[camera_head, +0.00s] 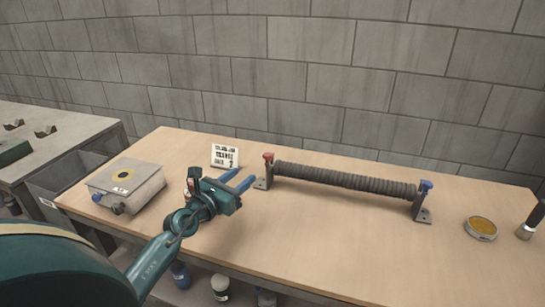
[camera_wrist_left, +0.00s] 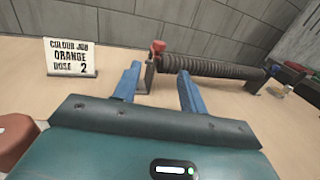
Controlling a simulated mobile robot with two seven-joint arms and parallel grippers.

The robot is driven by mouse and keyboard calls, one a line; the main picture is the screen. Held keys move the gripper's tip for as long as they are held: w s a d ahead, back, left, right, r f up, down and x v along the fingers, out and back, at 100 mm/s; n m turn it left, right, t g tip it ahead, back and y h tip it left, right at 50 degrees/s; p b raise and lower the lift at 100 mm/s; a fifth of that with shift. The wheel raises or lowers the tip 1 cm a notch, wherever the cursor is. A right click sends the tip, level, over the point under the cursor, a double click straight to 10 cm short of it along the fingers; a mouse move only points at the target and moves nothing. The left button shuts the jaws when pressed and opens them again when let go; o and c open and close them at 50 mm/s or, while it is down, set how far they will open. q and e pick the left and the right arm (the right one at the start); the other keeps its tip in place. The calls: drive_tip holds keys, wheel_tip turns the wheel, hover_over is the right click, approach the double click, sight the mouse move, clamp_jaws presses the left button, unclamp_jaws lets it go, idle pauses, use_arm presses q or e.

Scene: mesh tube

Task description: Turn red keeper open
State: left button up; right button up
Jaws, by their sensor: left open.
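The red keeper (camera_head: 268,157) sits on top of the left bracket (camera_head: 263,182), at the left end of a dark ribbed mesh tube (camera_head: 345,180). It also shows in the left wrist view (camera_wrist_left: 157,47). A blue keeper (camera_head: 426,185) sits on the right bracket at the tube's other end. My left gripper (camera_head: 239,181) is open and empty, with its blue fingers pointing toward the left bracket, apart from it and a little to its left. In the left wrist view the red keeper appears beyond the fingertips, between them. My right gripper is not in view.
A white sign (camera_head: 225,156) reading "ORANGE" stands behind my left gripper. A grey box (camera_head: 126,184) with a yellow disc is at the table's left. A round dish (camera_head: 481,228) and a brush (camera_head: 532,220) are at the right. The table front is clear.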

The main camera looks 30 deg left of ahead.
sight(265, 158)
use_arm(q)
drive_tip(key=w+b, duration=0.2)
drive_tip(key=w, duration=1)
drive_tip(key=shift+d, duration=0.1)
drive_tip(key=shift+w, duration=0.55)
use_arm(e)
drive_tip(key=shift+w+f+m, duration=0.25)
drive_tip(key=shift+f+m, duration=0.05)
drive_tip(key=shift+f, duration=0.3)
use_arm(q)
drive_tip(key=c, duration=0.9)
drive_tip(key=shift+r, duration=0.1)
clamp_jaws()
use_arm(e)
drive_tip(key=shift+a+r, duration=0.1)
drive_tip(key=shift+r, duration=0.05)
